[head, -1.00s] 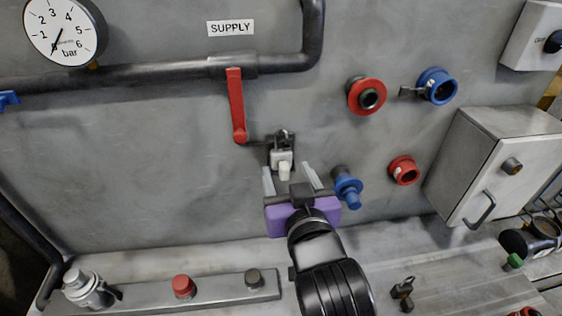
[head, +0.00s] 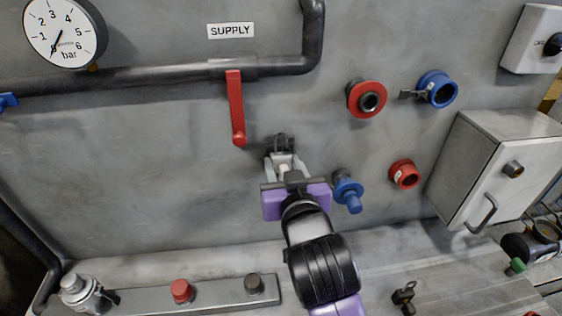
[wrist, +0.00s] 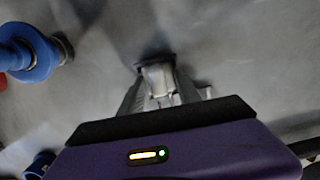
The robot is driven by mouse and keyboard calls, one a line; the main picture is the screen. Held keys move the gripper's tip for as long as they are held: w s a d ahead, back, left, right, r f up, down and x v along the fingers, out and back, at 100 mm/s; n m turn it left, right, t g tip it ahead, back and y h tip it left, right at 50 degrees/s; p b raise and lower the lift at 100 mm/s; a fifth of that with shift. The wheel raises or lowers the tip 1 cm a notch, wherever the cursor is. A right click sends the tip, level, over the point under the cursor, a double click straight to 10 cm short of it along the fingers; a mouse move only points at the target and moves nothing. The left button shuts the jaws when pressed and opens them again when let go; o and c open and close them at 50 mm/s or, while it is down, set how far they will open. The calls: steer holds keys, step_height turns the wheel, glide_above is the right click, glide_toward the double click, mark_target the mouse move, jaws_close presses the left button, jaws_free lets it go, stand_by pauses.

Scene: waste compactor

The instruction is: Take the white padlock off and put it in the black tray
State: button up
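The white padlock (head: 284,164) hangs from a dark hasp (head: 283,143) on the grey wall panel, just below the red lever handle. My gripper (head: 285,160) is at the padlock, with one finger on each side of it. In the wrist view the pale padlock body (wrist: 159,80) sits between the two grey fingers (wrist: 160,92). The fingers are close to its sides, but I cannot tell whether they press on it. Part of the padlock is hidden by the fingers and the purple gripper body. I cannot make out a black tray in these views.
A blue fitting (head: 348,190) sticks out just right of my gripper. The red lever (head: 235,108) hangs above left. Red and blue ports and a grey box (head: 490,165) are further right. A dark padlock-like item (head: 404,295) is on the ledge below.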

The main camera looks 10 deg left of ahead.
steer(key=shift+c, duration=0.8)
steer(key=shift+s+d+r+p, duration=0.1)
steer(key=shift+s+r+p, duration=0.1)
steer(key=shift+s+p, duration=0.15)
steer(key=shift+s, duration=0.1)
steer(key=f+p+v, duration=0.1)
steer(key=v, duration=0.5)
steer(key=shift+s+p, duration=0.25)
steer(key=shift+p, duration=0.05)
stand_by(1.0)
